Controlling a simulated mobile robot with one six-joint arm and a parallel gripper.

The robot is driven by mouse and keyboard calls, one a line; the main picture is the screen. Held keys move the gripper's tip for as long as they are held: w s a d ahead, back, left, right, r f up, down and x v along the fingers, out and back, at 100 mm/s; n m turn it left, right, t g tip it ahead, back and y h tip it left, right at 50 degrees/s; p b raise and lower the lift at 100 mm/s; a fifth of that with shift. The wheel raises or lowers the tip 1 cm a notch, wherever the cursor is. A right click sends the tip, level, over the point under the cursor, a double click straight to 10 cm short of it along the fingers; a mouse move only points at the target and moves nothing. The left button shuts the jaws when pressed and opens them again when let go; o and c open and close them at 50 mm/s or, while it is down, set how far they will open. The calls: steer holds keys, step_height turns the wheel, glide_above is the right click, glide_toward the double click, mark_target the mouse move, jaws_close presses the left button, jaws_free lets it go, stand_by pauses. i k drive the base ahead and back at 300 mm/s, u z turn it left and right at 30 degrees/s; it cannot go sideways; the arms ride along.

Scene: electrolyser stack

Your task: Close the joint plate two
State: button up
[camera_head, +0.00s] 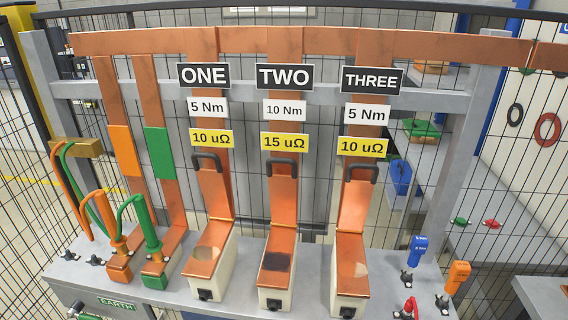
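Joint plate two (282,200) is a copper plate standing up under the TWO label (285,77), with a black handle (282,165) at its top. It rises from the back end of a pale block with a copper top face (277,250). A dark patch (277,263) lies on that face, which is uncovered. A small black fitting (274,304) is on the block's front. Signs above read 10 Nm and 15 uΩ. My gripper is not in view.
Similar raised plates ONE (213,195) and THREE (355,200) stand on either side, with lighter patches on their faces. Orange (119,240) and green (152,235) cable clamps are at left. Blue (418,250) and orange (457,277) tools stand at right on the grey bench (235,297).

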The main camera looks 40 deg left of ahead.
mark_target(282, 188)
steer(key=z, duration=1.35)
steer(key=k, duration=0.15)
steer(key=u, duration=3.25)
